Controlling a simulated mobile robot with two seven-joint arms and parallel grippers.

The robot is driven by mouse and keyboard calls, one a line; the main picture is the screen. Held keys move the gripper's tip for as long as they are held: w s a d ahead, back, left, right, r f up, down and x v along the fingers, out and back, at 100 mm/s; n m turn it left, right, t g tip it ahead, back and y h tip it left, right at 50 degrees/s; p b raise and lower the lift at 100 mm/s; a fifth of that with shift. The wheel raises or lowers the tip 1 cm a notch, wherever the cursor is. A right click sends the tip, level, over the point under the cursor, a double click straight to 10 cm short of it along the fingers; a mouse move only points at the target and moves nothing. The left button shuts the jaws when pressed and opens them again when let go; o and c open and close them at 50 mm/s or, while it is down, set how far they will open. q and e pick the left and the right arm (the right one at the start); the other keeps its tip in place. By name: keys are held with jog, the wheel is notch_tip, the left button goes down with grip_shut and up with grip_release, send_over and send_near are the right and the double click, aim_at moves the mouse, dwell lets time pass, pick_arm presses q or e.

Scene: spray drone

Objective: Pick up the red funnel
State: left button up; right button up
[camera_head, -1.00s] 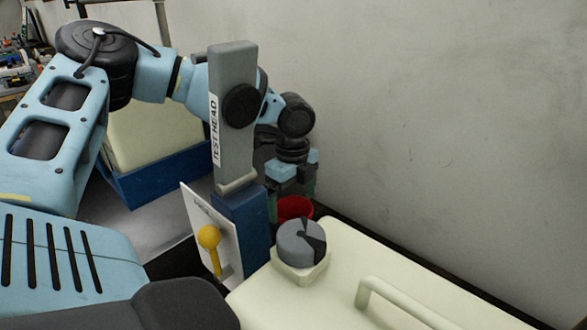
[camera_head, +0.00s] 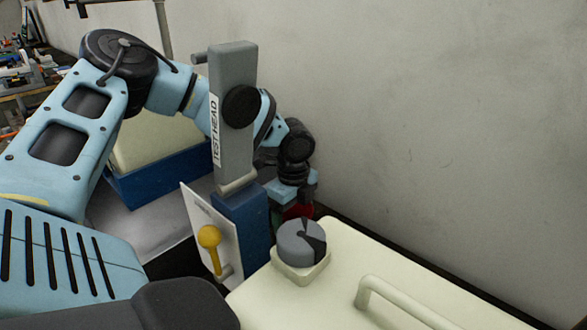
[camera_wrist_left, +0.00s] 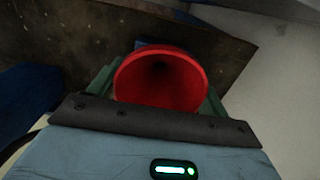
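The red funnel (camera_head: 299,211) shows only partly in the head view, low behind the grey test head post (camera_head: 233,120) and under my left gripper (camera_head: 293,207). In the left wrist view the funnel (camera_wrist_left: 161,82) shows its round open mouth, between my gripper's two green fingers. The fingers stand apart, one on each side of the funnel. The rim hides part of both fingers, so contact cannot be seen. My right gripper is in neither view.
The blue post base (camera_head: 243,225) with a yellow-knobbed lever (camera_head: 209,238) stands just in front of the funnel. A cream tank (camera_head: 400,275) with a grey cap (camera_head: 301,240) fills the lower right. A wall (camera_head: 430,110) runs close behind. A blue crate (camera_head: 160,180) stands left.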

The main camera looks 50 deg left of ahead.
aim_at(294, 208)
pick_arm(q)
jog(key=c, duration=0.3)
jog(key=shift+c, duration=0.2)
notch_tip(294, 208, up, 18)
jog(key=p, duration=0.1)
